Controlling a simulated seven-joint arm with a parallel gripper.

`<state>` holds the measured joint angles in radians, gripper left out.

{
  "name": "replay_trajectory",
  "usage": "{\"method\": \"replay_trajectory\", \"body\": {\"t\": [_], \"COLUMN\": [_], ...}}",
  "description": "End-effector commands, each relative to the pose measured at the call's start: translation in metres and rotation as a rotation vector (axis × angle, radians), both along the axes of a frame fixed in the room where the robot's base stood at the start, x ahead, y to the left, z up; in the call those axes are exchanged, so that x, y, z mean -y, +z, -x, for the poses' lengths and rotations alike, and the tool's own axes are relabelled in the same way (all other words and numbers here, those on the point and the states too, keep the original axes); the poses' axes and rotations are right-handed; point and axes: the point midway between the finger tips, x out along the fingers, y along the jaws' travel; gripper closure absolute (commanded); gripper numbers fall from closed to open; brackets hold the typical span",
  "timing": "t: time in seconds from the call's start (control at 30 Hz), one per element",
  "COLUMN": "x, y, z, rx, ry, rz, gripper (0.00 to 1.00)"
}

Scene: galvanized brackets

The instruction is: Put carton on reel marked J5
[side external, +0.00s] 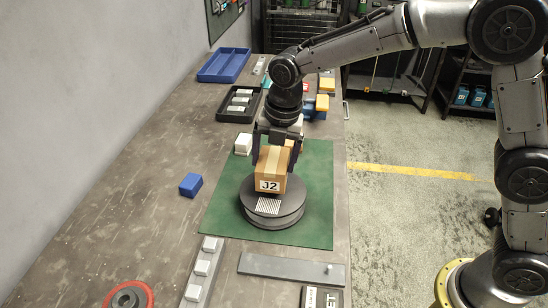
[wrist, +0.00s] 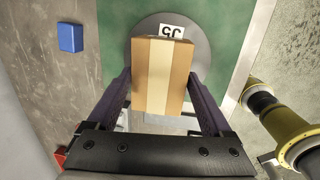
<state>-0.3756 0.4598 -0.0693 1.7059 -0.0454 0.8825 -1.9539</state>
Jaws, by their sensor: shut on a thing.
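The brown carton (side external: 273,162) has a paler tape strip. A white label reading J2 shows low on its near face in the side view. My gripper (side external: 277,152) points down and is shut on the carton, with one finger on each side. The dark grey round reel (side external: 262,218) is below the carton, and a striped white patch shows on its top. I cannot tell whether the carton touches the reel. In the wrist view the carton (wrist: 162,80) hides part of the reel (wrist: 200,50). A white label there, just past the carton, is not clearly legible.
The reel stands on a green mat (side external: 318,190). A blue block (side external: 190,184) lies left of it, and a white block (side external: 243,144) stands behind left. A grey bar (side external: 290,268) and a red-rimmed disc (side external: 130,296) lie in front. Trays fill the back; the left bench is mostly clear.

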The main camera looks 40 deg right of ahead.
Motion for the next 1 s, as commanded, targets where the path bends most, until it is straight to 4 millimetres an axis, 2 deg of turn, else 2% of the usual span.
{"method": "replay_trajectory", "body": {"t": [0.23,0.27,0.33,0.67,0.77,1.0], "x": [0.000,0.000,0.000,0.000,0.000,0.001], "y": [-0.002,-0.003,-0.003,0.002,0.013,0.061], "z": [0.000,0.000,0.000,0.000,0.001,0.009], "rx": [0.002,0.000,0.000,0.001,0.003,0.006], "ry": [0.000,0.000,0.000,0.000,0.000,0.001], "rz": [-0.001,0.000,0.000,-0.001,-0.001,-0.003], "gripper": [0.86,0.12,0.00,0.00,0.00,0.00]}}
